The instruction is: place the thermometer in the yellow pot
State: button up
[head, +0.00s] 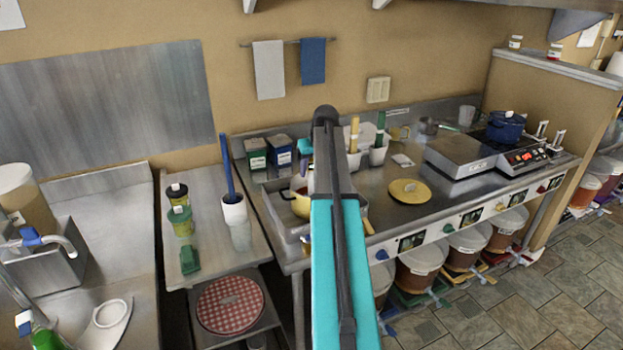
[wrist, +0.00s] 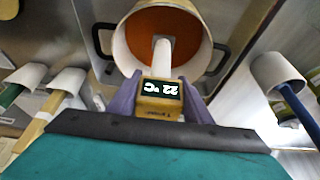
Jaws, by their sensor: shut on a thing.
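The thermometer (wrist: 160,98) has a yellow-brown body with a display reading 22 °C and a pale probe. My gripper (wrist: 160,92) is shut on its body, with one purple finger on each side. The yellow pot (wrist: 121,50) has a pale rim, dark side handles and an orange inside. The probe overlaps the pot's opening in the wrist view; I cannot tell how deep the tip is. In the head view the pot (head: 299,207) stands in a metal tray on the counter, partly hidden by my arm. The gripper and thermometer are hidden there.
White holders with a green and a yellow handle (wrist: 47,107) stand on one side in the wrist view. A white holder with a blue handle (wrist: 277,72) stands on the other. The metal tray (head: 281,222) surrounds the pot. A yellow plate (head: 410,191) lies further right.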

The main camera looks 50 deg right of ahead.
aim_at(312, 178)
jog(key=shift+f+p, duration=0.65)
jog(key=shift+f, duration=1.35)
jog(key=o, duration=1.6)
jog(key=b+v, duration=0.3)
jog(key=v, duration=0.9)
